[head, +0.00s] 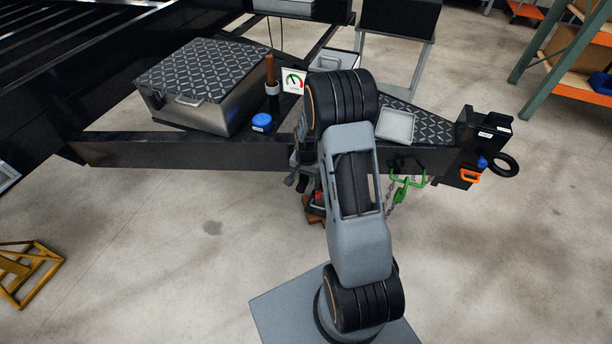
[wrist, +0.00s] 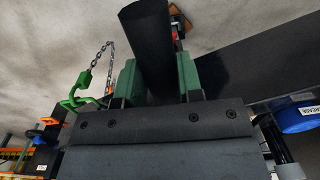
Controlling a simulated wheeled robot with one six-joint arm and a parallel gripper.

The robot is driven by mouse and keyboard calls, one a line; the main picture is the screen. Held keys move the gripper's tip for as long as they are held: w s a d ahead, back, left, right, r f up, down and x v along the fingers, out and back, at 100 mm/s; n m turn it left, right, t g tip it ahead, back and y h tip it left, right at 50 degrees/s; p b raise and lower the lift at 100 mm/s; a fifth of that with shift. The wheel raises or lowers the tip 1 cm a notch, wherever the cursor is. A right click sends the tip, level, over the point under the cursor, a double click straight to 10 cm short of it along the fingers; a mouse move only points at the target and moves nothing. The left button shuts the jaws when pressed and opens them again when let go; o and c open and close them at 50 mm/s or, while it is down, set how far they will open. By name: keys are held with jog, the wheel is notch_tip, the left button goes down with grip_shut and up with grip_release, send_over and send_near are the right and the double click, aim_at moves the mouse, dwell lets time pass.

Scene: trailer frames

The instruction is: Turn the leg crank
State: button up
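In the wrist view, the green-padded fingers of my gripper (wrist: 157,78) stand either side of a thick dark round bar (wrist: 149,40). The bar fills the space between the pads, with no clear gap. It looks like the crank's grip, but the rest of the crank is hidden. In the head view, my arm covers the gripper and most of the leg. A red part (head: 319,199) and a brown foot (head: 311,219) show low beside my arm, below the black trailer frame (head: 200,153).
A green hook with chain (head: 405,186) hangs right of my arm; the green hook (wrist: 82,92) also shows at left in the wrist view. A round gauge sign (head: 293,82), blue cap (head: 262,122) and metal box (head: 205,105) are on the frame. Floor in front is clear.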

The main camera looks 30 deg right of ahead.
grip_shut()
jog(key=shift+w+a+f+b, duration=0.15)
jog(key=shift+w+a+b, duration=0.1)
jog(key=shift+b, duration=0.1)
jog(key=shift+w+a+b, duration=0.4)
jog(key=shift+w+a, duration=0.3)
jog(key=o, duration=0.5)
grip_release()
jog(key=r, duration=1.4)
jog(key=shift+s+d, duration=0.15)
jog(key=shift+d, duration=0.05)
